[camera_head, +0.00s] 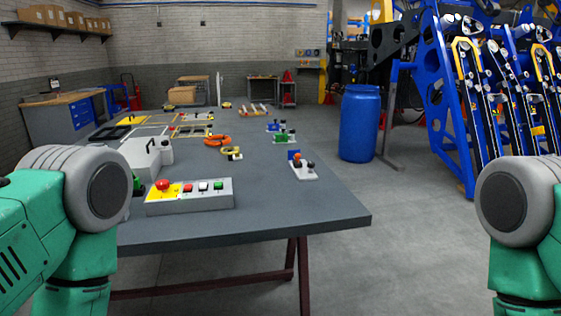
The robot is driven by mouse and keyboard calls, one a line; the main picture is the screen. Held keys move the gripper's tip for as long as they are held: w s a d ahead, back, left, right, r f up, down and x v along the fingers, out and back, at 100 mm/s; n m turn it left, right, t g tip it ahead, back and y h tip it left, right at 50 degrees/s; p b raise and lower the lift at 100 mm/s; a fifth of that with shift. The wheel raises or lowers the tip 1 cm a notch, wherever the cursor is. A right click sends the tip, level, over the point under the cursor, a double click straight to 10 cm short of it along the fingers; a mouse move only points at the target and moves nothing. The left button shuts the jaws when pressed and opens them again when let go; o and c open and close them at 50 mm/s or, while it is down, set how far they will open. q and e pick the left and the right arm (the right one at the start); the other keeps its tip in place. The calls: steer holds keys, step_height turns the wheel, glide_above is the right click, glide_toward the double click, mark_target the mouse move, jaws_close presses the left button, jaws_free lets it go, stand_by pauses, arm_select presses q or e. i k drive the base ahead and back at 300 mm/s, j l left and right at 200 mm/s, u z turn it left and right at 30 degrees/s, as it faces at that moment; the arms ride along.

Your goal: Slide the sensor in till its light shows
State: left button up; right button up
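I cannot make out for sure which thing is the sensor, and I see no lit sensor light. Small parts on the grey table could be candidates: a white-based piece with blue, orange and dark parts (303,166) near the right edge, and a green-and-dark piece (284,135) farther back. The large blue harvester chassis (432,95) stands at the right, well beyond the table. My two green-and-grey arms show at the left and right edges. Neither gripper is in view.
A control box (189,197) with a red mushroom button and several smaller buttons sits at the table's (275,210) front. Orange (217,141) and yellow (232,153) rings lie mid-table. A blue barrel (358,123) stands right of the table.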

mark_target(297, 163)
steer(key=i+l+u, duration=0.65)
steer(key=l, duration=0.15)
